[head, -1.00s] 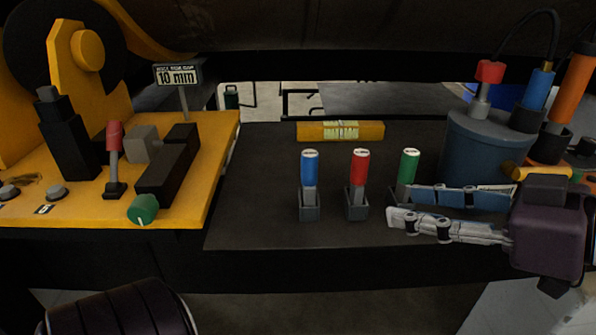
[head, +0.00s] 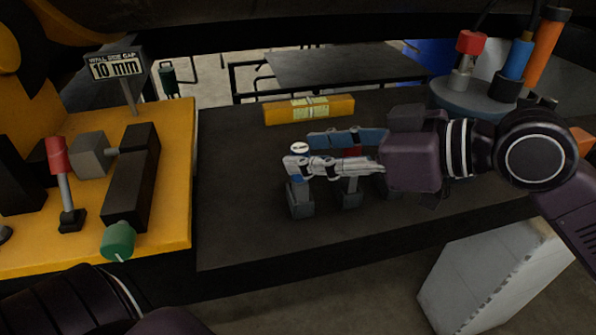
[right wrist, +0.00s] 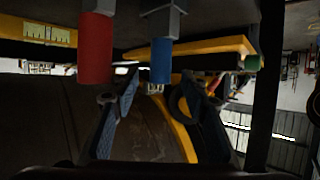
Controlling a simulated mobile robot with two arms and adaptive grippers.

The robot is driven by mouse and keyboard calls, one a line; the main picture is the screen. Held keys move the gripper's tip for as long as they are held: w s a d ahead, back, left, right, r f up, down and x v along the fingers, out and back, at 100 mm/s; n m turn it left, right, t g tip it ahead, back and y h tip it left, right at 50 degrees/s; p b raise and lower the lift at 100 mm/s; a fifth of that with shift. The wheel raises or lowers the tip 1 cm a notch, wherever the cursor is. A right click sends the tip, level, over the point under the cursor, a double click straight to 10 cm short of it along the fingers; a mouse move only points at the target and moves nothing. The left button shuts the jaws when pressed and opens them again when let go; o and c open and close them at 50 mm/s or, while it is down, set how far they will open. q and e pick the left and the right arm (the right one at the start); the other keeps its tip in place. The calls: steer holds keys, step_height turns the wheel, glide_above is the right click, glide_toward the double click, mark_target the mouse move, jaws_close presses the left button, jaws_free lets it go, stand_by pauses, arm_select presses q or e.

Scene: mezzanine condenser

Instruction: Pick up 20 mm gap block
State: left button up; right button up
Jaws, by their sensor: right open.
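Three handled blocks stand in small grey holders on the dark bench; I cannot read which is 20 mm. The blue-handled one (right wrist: 161,60) hangs inverted in the right wrist view, between the fingers. In the head view its pale top (head: 300,148) shows between my right gripper's (head: 297,154) fingertips. That gripper is open and level, with no clear contact. The red-handled block (head: 352,152) is mostly hidden behind the fingers; it also shows left of the blue one in the right wrist view (right wrist: 96,48). The green-handled block is hidden behind my gripper. My left gripper is out of view.
A yellow level-like bar (head: 309,109) lies at the back of the bench. A round grey stand (head: 470,95) with coloured handles is back right. The bench's front left is clear.

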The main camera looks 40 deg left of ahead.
steer(key=shift+p+x, duration=0.4)
steer(key=shift+x, duration=0.65)
steer(key=shift+a+f, duration=0.1)
steer(key=shift+a, duration=0.25)
steer(key=c, duration=0.9)
jaws_close()
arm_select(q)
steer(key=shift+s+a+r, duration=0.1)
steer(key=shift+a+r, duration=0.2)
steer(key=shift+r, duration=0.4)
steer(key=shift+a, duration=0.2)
